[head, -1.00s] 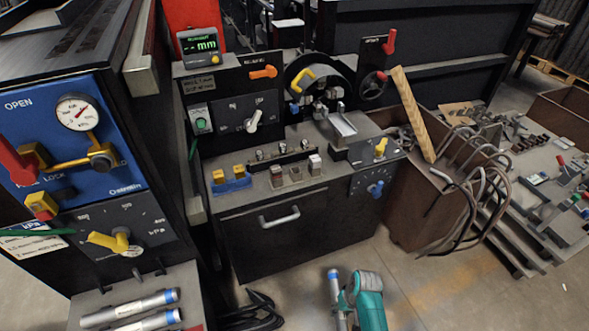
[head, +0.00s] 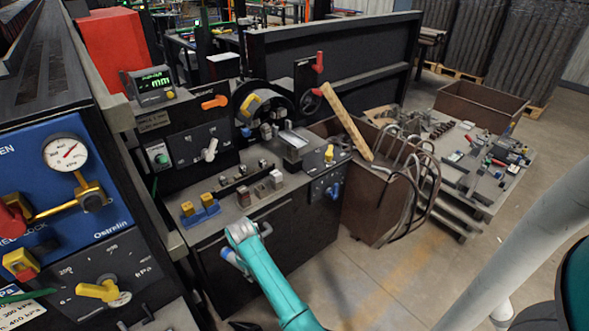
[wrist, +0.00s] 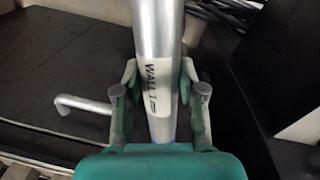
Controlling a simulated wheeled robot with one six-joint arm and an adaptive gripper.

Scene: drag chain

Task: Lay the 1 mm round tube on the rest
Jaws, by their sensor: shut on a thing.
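My gripper (wrist: 158,98) is shut on a silver round tube (wrist: 160,30) with a white label reading "WALL 1" in the wrist view. The tube runs up the picture between the two fingers; its far end is cut off. In the head view my teal arm reaches toward the bench's front, and a short piece of the tube (head: 230,257) shows beside the wrist; the fingers are hidden there. A silver channel-shaped piece (head: 293,141), perhaps the rest, sits on the bench top, apart from and beyond the tube. I cannot confirm that it is the rest.
The dark bench (head: 290,230) carries yellow-and-blue blocks (head: 198,209), small metal blocks and a display (head: 153,83). A blue gauge panel (head: 60,185) stands close at left. A brown bin (head: 372,205) with a wooden bar (head: 346,120) and curved hoses stands at right. Floor is open in front.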

